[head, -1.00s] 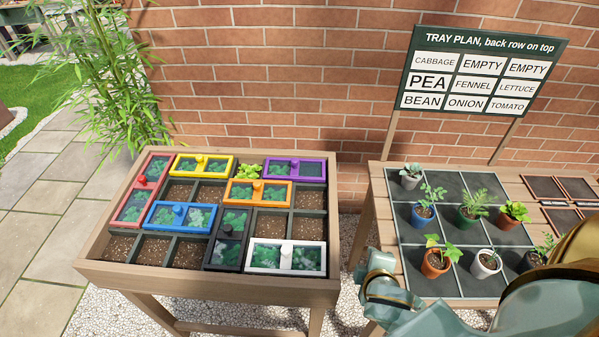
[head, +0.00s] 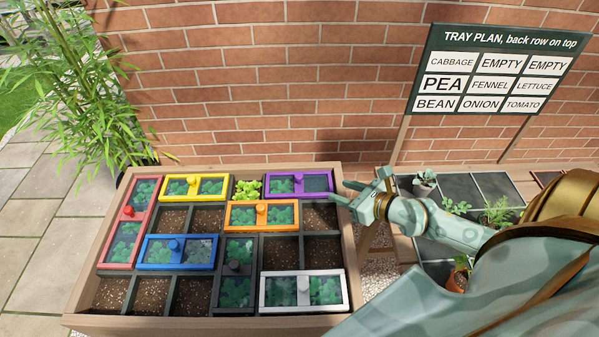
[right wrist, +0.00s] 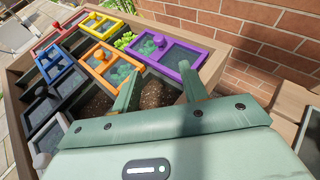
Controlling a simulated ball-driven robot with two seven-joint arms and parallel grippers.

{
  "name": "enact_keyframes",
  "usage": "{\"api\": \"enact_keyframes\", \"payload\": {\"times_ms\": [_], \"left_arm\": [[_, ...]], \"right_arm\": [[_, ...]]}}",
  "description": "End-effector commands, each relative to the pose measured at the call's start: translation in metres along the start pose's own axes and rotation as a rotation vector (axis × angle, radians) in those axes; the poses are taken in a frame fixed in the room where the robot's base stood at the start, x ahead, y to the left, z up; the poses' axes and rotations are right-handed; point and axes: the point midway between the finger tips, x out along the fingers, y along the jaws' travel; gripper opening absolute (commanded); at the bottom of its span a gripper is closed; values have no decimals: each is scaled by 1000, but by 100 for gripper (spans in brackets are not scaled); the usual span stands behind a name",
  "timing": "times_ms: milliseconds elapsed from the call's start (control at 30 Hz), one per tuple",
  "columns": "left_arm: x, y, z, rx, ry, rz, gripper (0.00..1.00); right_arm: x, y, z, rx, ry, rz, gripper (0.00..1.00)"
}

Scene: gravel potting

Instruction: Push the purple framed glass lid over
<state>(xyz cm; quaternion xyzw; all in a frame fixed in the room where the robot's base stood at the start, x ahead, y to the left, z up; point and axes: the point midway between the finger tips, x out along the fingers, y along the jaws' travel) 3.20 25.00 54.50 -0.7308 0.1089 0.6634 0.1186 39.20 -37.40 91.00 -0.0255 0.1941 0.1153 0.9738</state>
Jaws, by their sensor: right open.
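The purple framed glass lid (head: 299,183) lies flat at the back right of the wooden planter bed, over two cells, with a knob at its middle. It also shows in the right wrist view (right wrist: 159,41). My right gripper (head: 341,190) is open and empty at the lid's right end, near the bed's right rim. In the right wrist view its two fingers (right wrist: 158,78) are spread and point toward the lid's near side and right end. I cannot tell whether they touch it. My left gripper is out of view.
A leafy green plant (head: 248,189) stands in the cell left of the purple lid. The orange lid (head: 262,215) lies just in front of it. Yellow, red, blue, black and white lids fill other cells. A brick wall (head: 270,110) rises behind; potted plants stand at right.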

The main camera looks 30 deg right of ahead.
Motion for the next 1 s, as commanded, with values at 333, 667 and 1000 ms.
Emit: {"api": "enact_keyframes", "payload": {"times_ms": [333, 667, 1000], "left_arm": [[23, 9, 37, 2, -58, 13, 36], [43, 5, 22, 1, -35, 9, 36], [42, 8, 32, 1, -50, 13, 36]], "right_arm": [[90, 1, -2, 5, -4, 0, 43], [143, 1, 0, 5, -3, 1, 43], [148, 1, 2, 6, -4, 1, 43]]}}
